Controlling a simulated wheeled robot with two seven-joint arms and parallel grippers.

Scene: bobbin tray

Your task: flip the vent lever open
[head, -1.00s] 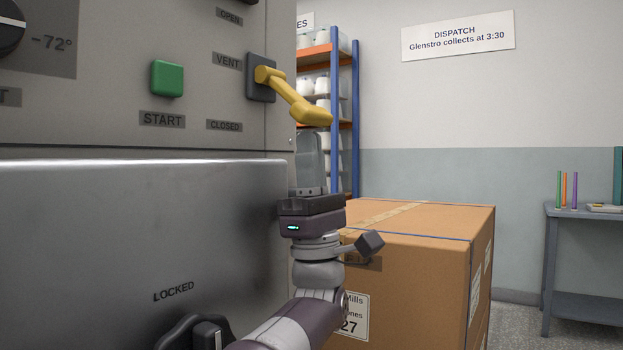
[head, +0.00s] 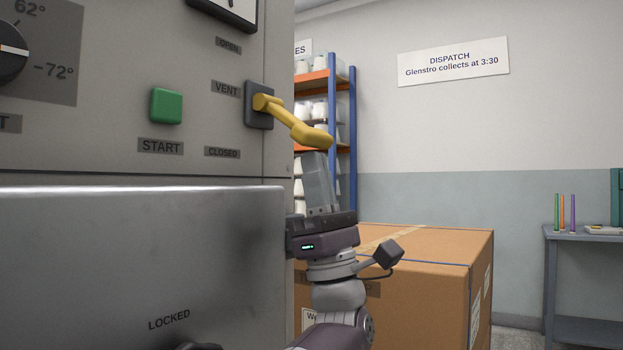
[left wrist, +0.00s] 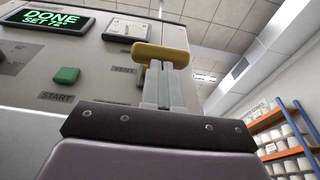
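The yellow vent lever (head: 295,122) is on a dark mount on the grey machine panel. It slants down to the right, its grip end lower than its pivot, between the VENT label (head: 226,88) and the height of the CLOSED label (head: 222,152). The OPEN label (head: 228,45) is above. My left gripper (head: 317,158) points upward just below the lever's grip end. In the left wrist view its two fingers (left wrist: 163,70) are together with nothing between them, and the yellow grip (left wrist: 160,54) lies across just beyond the tips. Contact cannot be told. My right gripper is not in view.
A green START button (head: 166,106) and a dial (head: 10,50) are left of the lever. A metal door (head: 140,250) marked LOCKED juts out below. A cardboard box (head: 430,260) stands behind my left arm. Shelves (head: 343,130) are at the back. Right of the lever is open.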

